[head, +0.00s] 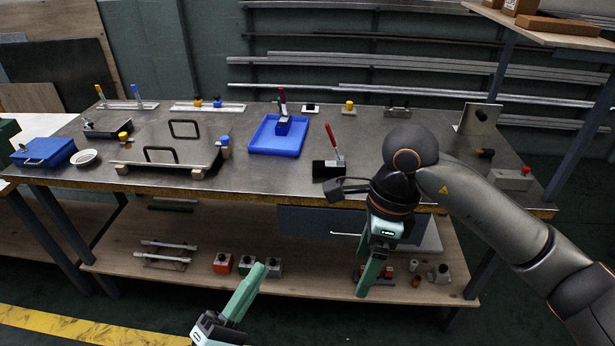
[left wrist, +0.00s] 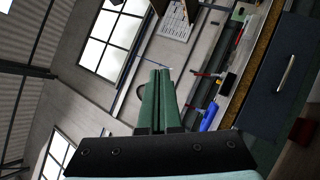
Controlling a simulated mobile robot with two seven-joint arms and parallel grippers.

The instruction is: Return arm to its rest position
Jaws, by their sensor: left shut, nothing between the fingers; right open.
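My left gripper (head: 262,269) is at the bottom middle of the head view, in front of the bench's lower shelf. Its green fingers point up and to the right. In the left wrist view the fingers of the left gripper (left wrist: 158,74) lie together with nothing between them. My right arm reaches in from the right over the bench's front edge. My right gripper (head: 364,289) hangs with green fingers pointing down, in front of the lower shelf. It is open and seen nearly edge-on, and nothing shows in it.
The metal-topped workbench (head: 375,133) carries a blue tray (head: 262,143), a red-handled clamp (head: 333,158), a plate with two black handles (head: 180,137) and a blue box (head: 43,152). Small blocks stand on the lower shelf (head: 320,284). A raised shelf (head: 540,32) stands at upper right.

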